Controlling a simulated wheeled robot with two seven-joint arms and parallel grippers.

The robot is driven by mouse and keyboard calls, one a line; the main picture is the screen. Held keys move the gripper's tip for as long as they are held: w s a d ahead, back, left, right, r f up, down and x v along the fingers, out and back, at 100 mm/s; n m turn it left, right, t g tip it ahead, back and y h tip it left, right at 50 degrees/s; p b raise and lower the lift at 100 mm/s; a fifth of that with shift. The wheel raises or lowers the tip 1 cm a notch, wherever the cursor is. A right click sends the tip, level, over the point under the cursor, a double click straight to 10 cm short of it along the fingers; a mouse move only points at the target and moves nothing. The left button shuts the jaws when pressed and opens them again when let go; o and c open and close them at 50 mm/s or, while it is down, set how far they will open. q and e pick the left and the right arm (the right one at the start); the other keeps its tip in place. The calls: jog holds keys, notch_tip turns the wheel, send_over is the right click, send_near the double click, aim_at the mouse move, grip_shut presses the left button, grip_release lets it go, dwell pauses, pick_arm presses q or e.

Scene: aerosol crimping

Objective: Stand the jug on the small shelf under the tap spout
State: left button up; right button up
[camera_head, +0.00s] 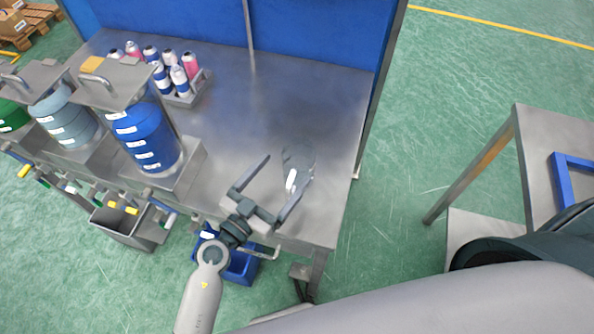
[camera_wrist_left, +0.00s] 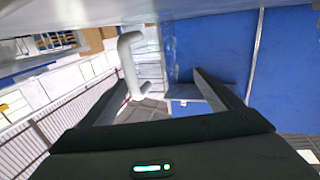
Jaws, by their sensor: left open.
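A clear, hard-to-see jug (camera_head: 302,160) with a white handle (camera_head: 291,180) stands on the steel bench near its front right corner. My left gripper (camera_head: 284,177) is open at the jug, with its fingers spread to either side of the handle. In the left wrist view the white handle (camera_wrist_left: 129,62) shows near the left fingertip of the open gripper (camera_wrist_left: 163,85); I cannot tell whether they touch. The small shelf under the spout cannot be clearly made out. My right gripper is not in view.
A blue drum (camera_head: 143,138) and others stand on the bench's left part. A rack of spray cans (camera_head: 185,98) sits behind. A grey basin (camera_head: 128,228) and a blue bin (camera_head: 243,266) are below the front edge. The bench middle is clear.

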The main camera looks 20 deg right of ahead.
aim_at(307, 145)
pick_arm(q)
jog(key=shift+w+d, duration=0.2)
jog(key=shift+d, duration=0.1)
jog(key=shift+d, duration=0.1)
jog(key=shift+s+x, duration=0.25)
jog(key=shift+x, duration=2.3)
jog(key=shift+d, duration=0.15)
jog(key=c, duration=1.3)
jog(key=shift+o, duration=0.2)
jog(key=shift+r, duration=0.1)
jog(key=shift+r+p, duration=0.3)
jog(key=shift+r, duration=0.15)
notch_tip(307, 145, up, 9)
jog(key=p, duration=0.4)
